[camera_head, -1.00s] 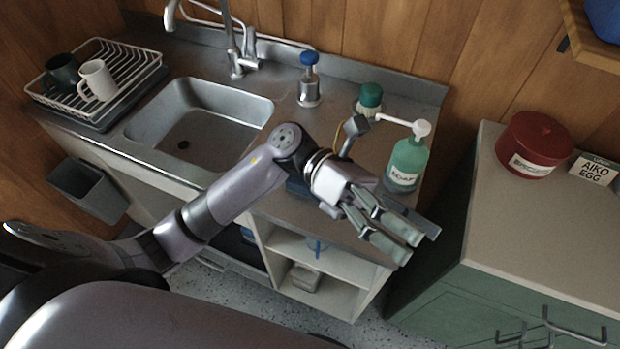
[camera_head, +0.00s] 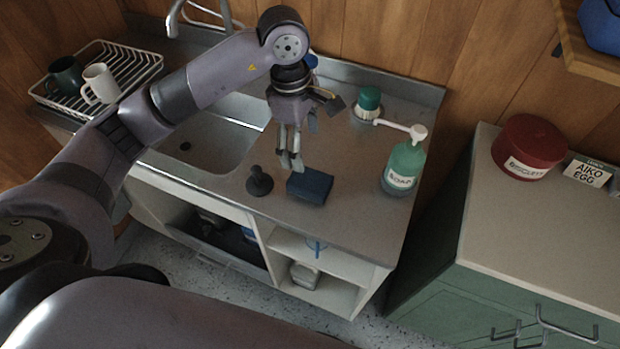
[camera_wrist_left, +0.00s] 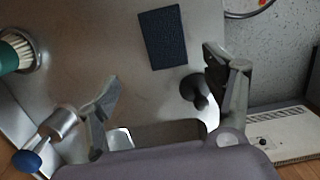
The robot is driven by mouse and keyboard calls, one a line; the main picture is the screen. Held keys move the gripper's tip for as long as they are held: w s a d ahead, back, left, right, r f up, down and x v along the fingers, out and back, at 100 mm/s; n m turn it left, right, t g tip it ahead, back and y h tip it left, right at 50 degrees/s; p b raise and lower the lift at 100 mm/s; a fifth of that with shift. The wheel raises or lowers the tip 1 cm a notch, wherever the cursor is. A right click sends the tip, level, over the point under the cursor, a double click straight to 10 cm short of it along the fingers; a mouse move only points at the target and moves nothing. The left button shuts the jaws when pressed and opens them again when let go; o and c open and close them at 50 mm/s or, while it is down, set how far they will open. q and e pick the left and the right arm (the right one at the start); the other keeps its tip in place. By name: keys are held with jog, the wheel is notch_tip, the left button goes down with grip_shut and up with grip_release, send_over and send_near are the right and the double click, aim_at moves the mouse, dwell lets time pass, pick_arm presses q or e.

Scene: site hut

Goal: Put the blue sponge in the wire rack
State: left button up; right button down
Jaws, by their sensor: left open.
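The blue sponge (camera_head: 310,187) is a dark blue block lying on the steel counter near its front edge, right of a black stopper. It also shows in the left wrist view (camera_wrist_left: 163,38), ahead of the fingers. The wire rack (camera_head: 140,62) is white and stands on the counter at the far left, beyond the sink. My left gripper (camera_head: 290,166) points down above the counter, just behind and left of the sponge. In the left wrist view its fingers (camera_wrist_left: 165,100) are spread, with nothing between them. My right gripper is not in view.
A black stopper (camera_head: 259,182) stands close left of the sponge. A green soap bottle (camera_head: 404,167) and a green-handled brush (camera_head: 368,102) stand to the right. Two mugs, one white (camera_head: 101,84) and one dark (camera_head: 66,76), occupy the rack's left part. The sink (camera_head: 215,140) lies between.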

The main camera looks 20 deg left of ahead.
pick_arm(q)
jog(key=p, duration=0.1)
send_over(310, 179)
jog(key=f, duration=0.4)
jog(key=a+f, duration=0.1)
jog(key=shift+w+f, duration=0.35)
jog(key=shift+f, duration=0.05)
jog(key=shift+s+d+f+p, duration=0.15)
jog(key=shift+f+p, duration=0.15)
jog(key=shift+p, duration=0.15)
jog(key=f, duration=0.1)
jog(key=f+p, duration=0.2)
jog(key=shift+s+d+f, duration=0.25)
jog(key=shift+s+d, duration=0.05)
jog(key=shift+d, duration=0.05)
jog(key=shift+f, duration=0.55)
jog(key=shift+w, duration=0.1)
jog(key=shift+c, duration=0.6)
jog(key=c, duration=1)
